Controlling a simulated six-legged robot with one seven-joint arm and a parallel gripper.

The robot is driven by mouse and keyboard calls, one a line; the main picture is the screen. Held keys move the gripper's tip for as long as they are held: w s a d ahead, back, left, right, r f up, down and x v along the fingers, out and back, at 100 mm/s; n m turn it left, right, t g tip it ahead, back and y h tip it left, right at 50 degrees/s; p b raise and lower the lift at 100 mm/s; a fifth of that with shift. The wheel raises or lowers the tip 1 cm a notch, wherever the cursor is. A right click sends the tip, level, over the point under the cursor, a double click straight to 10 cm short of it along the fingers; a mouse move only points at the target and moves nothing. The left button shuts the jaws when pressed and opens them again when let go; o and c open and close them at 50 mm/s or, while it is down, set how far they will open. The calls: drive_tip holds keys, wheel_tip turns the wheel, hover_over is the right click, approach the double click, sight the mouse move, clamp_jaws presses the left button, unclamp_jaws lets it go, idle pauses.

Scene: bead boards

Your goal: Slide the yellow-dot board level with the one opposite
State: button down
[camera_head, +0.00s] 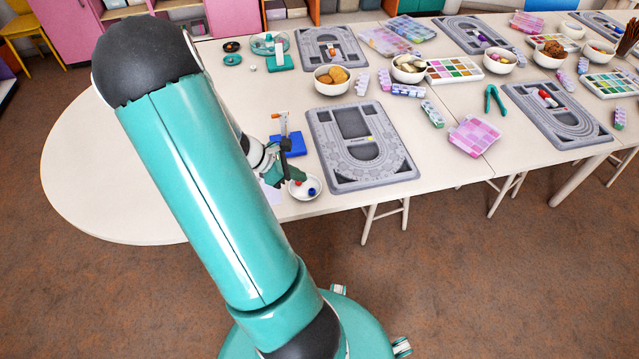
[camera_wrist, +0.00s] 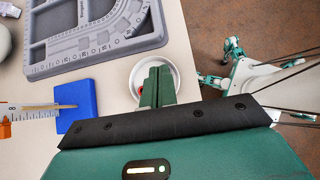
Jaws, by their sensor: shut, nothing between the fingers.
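The near grey bead board (camera_head: 316,165) lies flat on the white table, with a small yellow mark in its middle; part of a grey board (camera_wrist: 165,40) shows at the top of the wrist view. Another grey board (camera_head: 305,62) lies across the table, farther back, its left edge a little left of the near board's. My gripper (camera_head: 290,173) is left of the near board's front half, apart from it. In the wrist view its green fingers (camera_wrist: 157,88) are shut and empty, over a small white bowl (camera_wrist: 177,78).
The small white bowl (camera_head: 304,194) with red and blue beads sits close to the near board's front left corner. A blue block (camera_head: 292,145) stands left of the board. A bowl of yellow pieces (camera_head: 331,86) stands between the two boards. The table's front edge is close.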

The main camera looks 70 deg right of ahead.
sight(351, 184)
drive_tip(key=shift+s+d+f, duration=0.25)
drive_tip(key=shift+s, duration=0.2)
drive_tip(key=x, duration=0.9)
drive_tip(key=shift+d+f, duration=0.1)
drive_tip(key=shift+f, duration=0.15)
drive_tip(key=s+d, duration=0.1)
drive_tip(key=s, duration=0.1)
drive_tip(key=s+d, duration=0.1)
drive_tip(key=s, duration=0.1)
drive_tip(key=s+d, duration=0.1)
drive_tip(key=s, duration=0.1)
drive_tip(key=shift+d, duration=0.2)
